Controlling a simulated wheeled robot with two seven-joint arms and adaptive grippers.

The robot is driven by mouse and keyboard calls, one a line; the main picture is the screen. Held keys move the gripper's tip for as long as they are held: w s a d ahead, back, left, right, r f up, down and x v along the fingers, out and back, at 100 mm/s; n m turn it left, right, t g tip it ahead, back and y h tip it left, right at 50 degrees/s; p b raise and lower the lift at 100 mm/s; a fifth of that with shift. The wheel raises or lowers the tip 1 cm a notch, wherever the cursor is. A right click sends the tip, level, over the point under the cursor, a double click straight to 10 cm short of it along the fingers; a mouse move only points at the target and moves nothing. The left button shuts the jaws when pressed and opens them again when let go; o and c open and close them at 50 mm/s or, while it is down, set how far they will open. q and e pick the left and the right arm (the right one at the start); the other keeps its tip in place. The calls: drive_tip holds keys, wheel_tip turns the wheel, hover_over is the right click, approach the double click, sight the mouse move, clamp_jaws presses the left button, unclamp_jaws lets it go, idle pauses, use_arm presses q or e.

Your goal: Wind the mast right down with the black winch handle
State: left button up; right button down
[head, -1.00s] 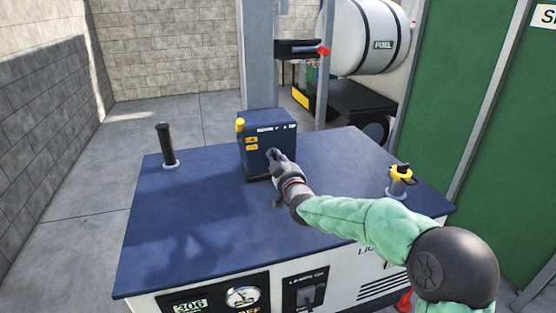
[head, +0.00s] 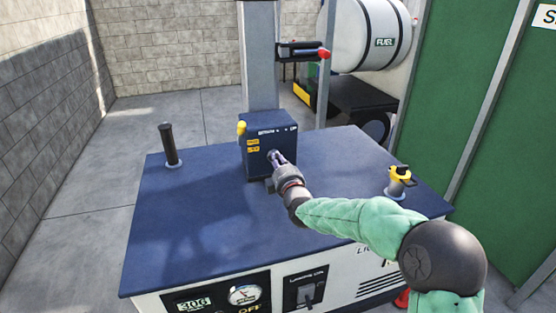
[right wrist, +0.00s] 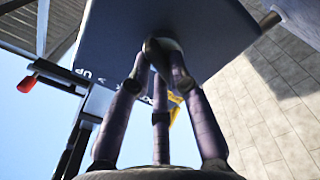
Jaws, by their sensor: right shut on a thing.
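The navy winch box (head: 257,143) stands on the blue cabinet top at the foot of the grey mast (head: 261,60). My right gripper (head: 277,158) is at the front face of this box. In the right wrist view, its fingers (right wrist: 158,55) are shut around a dark rounded piece, which looks like the black winch handle's grip (right wrist: 161,50). Most of the handle is hidden by the fingers. The box (right wrist: 110,35) fills the upper part of that view. The mast's top is out of the head view. My left gripper is not in view.
A black upright post (head: 169,146) stands at the left of the cabinet top (head: 190,225). A yellow-topped fitting (head: 399,178) stands at the right. Green panels bound the right side.

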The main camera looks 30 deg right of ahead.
drive_tip(key=shift+a+f+n+p, duration=0.1)
drive_tip(key=shift+n+p, duration=0.45)
drive_tip(key=shift+n, duration=1.75)
drive_tip(key=c, duration=1.1)
unclamp_jaws()
drive_tip(key=shift+c, duration=0.2)
drive_tip(key=v, duration=1.2)
